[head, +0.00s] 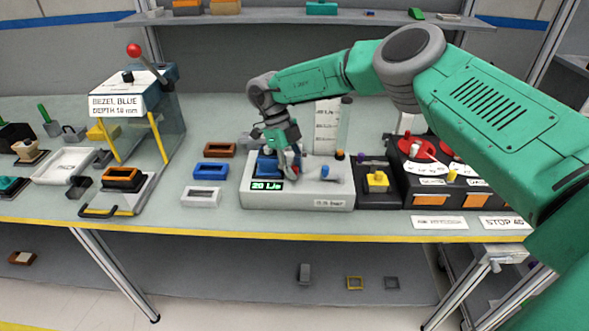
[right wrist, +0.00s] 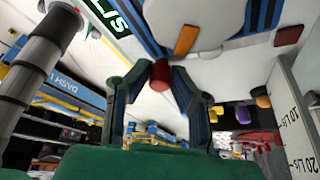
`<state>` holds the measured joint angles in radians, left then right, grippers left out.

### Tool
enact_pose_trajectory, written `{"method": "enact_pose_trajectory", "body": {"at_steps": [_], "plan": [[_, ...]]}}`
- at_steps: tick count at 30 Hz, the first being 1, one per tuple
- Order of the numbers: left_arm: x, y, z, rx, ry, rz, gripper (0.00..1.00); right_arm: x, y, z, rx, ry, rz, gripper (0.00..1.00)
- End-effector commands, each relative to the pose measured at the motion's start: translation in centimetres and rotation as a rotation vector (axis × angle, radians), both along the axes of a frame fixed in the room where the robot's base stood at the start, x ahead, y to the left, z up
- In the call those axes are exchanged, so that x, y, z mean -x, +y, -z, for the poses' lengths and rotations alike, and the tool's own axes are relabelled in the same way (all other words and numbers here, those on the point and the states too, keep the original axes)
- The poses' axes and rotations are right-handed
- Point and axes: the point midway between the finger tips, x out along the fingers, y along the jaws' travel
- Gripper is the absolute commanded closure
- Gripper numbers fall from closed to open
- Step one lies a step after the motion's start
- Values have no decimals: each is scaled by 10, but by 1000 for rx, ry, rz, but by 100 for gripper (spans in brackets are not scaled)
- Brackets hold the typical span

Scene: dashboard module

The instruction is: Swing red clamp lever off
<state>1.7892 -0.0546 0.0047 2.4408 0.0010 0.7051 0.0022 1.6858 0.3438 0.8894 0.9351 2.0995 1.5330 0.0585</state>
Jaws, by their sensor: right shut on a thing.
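The red clamp lever (head: 295,170) shows as a small red spot at the right side of the blue module (head: 266,164) on the light grey test station (head: 313,194). In the right wrist view the lever's red end (right wrist: 160,74) sits between the two fingertips. My right gripper (head: 289,164) reaches down over the station and is shut on the red lever; its fingers also show in the right wrist view (right wrist: 160,82). The fingers and wrist hide most of the lever and part of the module. My left gripper is not in view.
A green display (head: 267,186) and a blue knob (head: 325,171) are on the station. A dark fixture with a yellow block (head: 377,181) stands right of it. Brown, blue and white bezels (head: 201,197) lie to its left. A bezel press (head: 139,92) stands further left.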

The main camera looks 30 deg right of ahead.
Motion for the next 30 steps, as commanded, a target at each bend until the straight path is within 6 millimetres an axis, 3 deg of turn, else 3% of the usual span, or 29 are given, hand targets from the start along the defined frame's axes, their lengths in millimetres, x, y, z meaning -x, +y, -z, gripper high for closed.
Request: {"method": "enact_pose_trajectory", "body": {"at_steps": [8,9,10,22,30], "plan": [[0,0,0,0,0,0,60,0,0,2,0,-1,0,100],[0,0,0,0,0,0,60,0,0,1,0,-1,0,69],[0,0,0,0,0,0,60,0,0,1,0,-1,0,63],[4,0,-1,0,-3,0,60,-2,1,-6,-1,-4,0,63],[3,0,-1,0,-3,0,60,-23,9,-52,-1,-5,1,63]]}}
